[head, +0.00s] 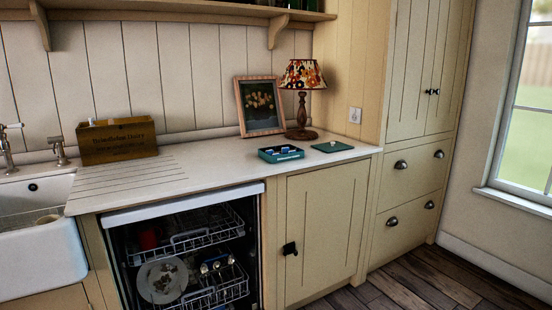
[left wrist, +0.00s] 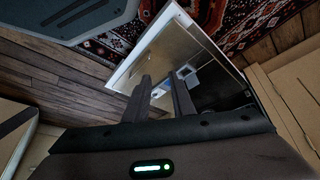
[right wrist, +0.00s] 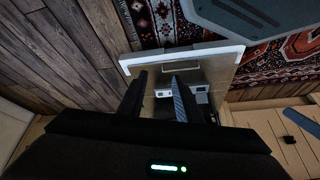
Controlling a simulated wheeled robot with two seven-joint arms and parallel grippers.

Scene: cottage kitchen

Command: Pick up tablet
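A small open teal box (head: 281,156) sits on the worktop, with small white and blue pieces inside that look like tablets (head: 284,150). Single pieces are too small to tell apart. A flat teal lid (head: 332,147) lies on the worktop to the right of the box. Neither gripper shows in the head view. My left gripper (left wrist: 159,82) is open and empty in the left wrist view, over the lowered dishwasher door (left wrist: 150,60). My right gripper (right wrist: 158,80) is open and empty in the right wrist view, also over the door (right wrist: 215,62).
The dishwasher is open, with a plate (head: 162,281), a red item (head: 147,237) and cutlery in its racks (head: 205,235). A lamp (head: 301,85) and a picture frame (head: 260,106) stand behind the box. A wooden crate (head: 117,141) stands left. The worktop (head: 215,165) between is clear.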

